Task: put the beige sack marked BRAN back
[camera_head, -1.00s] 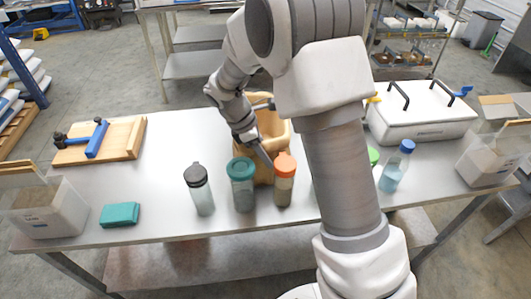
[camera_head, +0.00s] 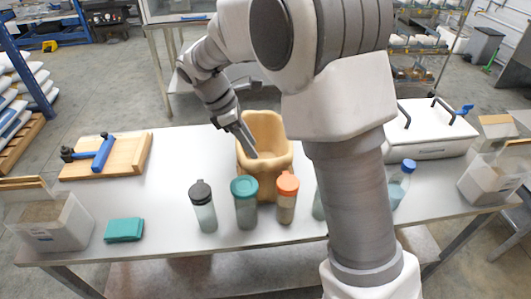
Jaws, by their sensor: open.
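A beige sack (camera_head: 271,178) with an open, folded top stands upright on the table, behind the bottles. No BRAN marking on it can be read from here. My gripper (camera_head: 248,146) comes in from the upper left and points down at the left part of the sack's mouth. It is open, and nothing shows between its fingers. Whether the fingertips touch the sack's rim or are apart from it cannot be told.
In front of the sack stand a black-lidded bottle (camera_head: 203,208), a teal-lidded jar (camera_head: 245,205) and an orange-lidded bottle (camera_head: 286,200). A wooden board (camera_head: 132,158) with a blue tool lies left. A white lidded box (camera_head: 431,128) stands right. My arm hides part of the table.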

